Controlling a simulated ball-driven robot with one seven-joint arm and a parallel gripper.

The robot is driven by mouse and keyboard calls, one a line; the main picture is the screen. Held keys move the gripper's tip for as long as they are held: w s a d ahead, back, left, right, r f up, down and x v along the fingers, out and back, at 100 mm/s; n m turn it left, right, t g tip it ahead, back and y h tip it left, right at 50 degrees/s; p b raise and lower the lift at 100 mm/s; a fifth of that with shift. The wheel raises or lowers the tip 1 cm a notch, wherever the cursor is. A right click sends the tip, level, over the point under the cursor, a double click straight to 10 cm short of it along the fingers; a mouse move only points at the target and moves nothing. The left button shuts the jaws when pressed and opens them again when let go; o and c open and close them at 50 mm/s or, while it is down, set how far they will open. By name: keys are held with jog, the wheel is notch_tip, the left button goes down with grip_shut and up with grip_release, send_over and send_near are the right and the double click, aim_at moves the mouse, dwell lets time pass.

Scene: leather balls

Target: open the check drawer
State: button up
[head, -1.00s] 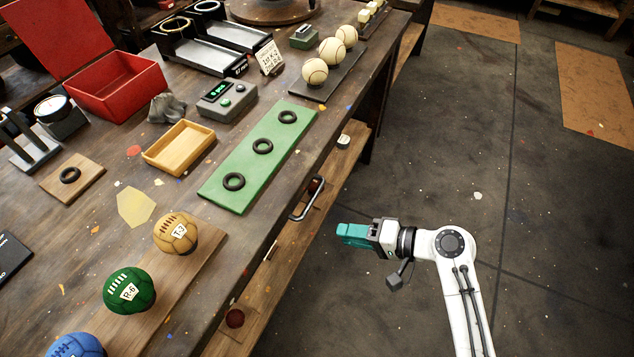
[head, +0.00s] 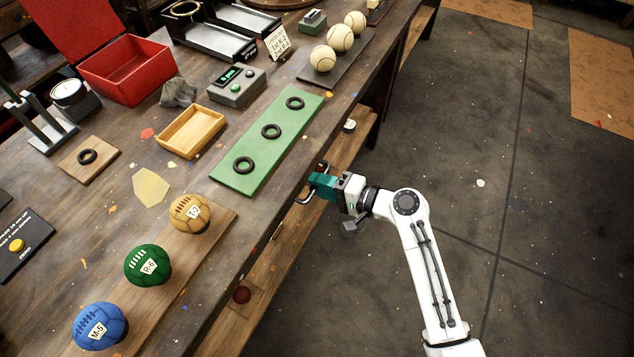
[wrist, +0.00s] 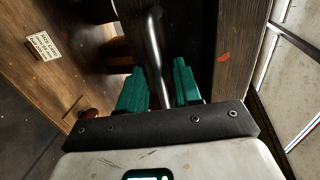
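The metal bar handle (head: 304,199) sticks out from the front edge of the workbench, below the green board. In the wrist view the handle (wrist: 155,50) runs between my two teal fingers. My gripper (head: 318,186) is at the handle, one finger on each side of the bar. In the wrist view my gripper (wrist: 160,85) looks open, with small gaps beside the bar. The drawer front itself is mostly hidden by the bench top in the head view, and no drawer interior shows.
The workbench carries a green board (head: 230,170) with black rings, a wooden tray (head: 190,131), a red box (head: 125,75) and coloured balls (head: 148,265). A lower shelf (head: 268,270) runs under the bench edge.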

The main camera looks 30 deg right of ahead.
jog(key=shift+w+a+f, duration=0.1)
jog(key=shift+w+a, duration=0.15)
jog(key=shift+w, duration=0.05)
grip_shut()
dwell(0.5)
